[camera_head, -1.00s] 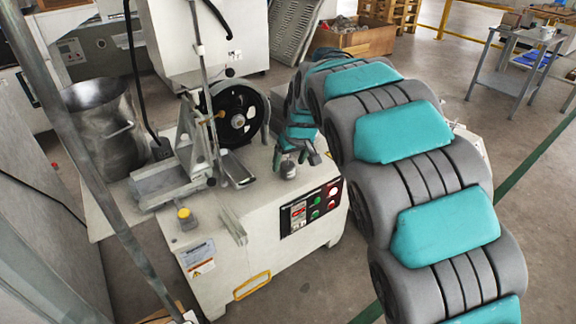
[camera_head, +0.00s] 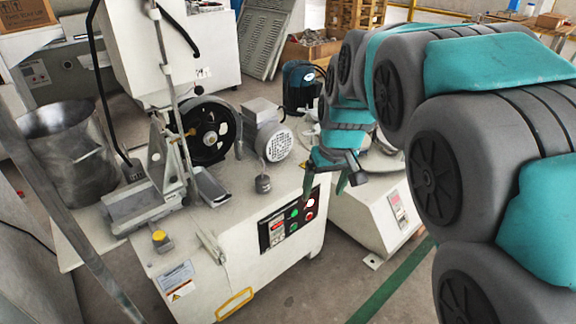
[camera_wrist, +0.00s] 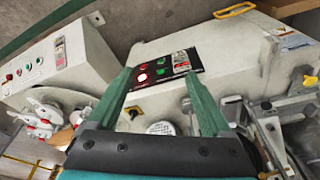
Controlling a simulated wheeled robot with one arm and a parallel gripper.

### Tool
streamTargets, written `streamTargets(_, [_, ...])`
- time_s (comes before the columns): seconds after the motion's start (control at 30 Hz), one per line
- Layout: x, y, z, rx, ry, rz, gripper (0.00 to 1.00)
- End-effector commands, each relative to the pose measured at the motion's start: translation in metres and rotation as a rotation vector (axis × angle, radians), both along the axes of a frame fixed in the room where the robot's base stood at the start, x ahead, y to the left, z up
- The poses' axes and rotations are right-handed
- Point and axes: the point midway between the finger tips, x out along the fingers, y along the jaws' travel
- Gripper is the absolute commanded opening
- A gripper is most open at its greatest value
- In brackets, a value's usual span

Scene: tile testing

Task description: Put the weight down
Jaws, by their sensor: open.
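The weight (camera_head: 263,184) is a small dark grey cylinder with a narrow neck. It stands upright on the white machine's top (camera_head: 236,196), in front of the grey motor (camera_head: 272,138). My gripper (camera_head: 326,182) is to the right of the weight, apart from it, by the machine's right edge. Its two green fingers are spread with nothing between them. In the wrist view my gripper (camera_wrist: 158,74) is open, with the button panel beyond the fingertips. I cannot make out the weight for sure in the wrist view; a finger may hide it.
A black wheel (camera_head: 203,131) and a metal stand (camera_head: 150,195) occupy the machine top's left side. A yellow-capped part (camera_head: 161,239) is near its front. A metal bucket (camera_head: 72,155) stands at left. A second white machine (camera_head: 372,212) is close on the right.

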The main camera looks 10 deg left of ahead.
Motion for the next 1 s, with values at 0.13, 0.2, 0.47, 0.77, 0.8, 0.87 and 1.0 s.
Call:
streamTargets(0.13, [-0.055, -0.044, -0.006, -0.019, 0.071, -0.092, 0.84])
streamTargets(0.2, [-0.080, -0.061, -0.009, -0.027, 0.100, -0.131, 0.84])
streamTargets(0.47, [-0.182, -0.110, -0.028, -0.054, 0.222, -0.261, 0.84])
streamTargets(0.77, [-0.282, -0.139, -0.054, -0.086, 0.338, -0.361, 0.84])
streamTargets(0.8, [-0.290, -0.140, -0.056, -0.089, 0.348, -0.367, 0.84])
streamTargets(0.87, [-0.298, -0.142, -0.059, -0.093, 0.359, -0.375, 0.84])
streamTargets(1.0, [-0.306, -0.144, -0.061, -0.097, 0.366, -0.383, 0.84])
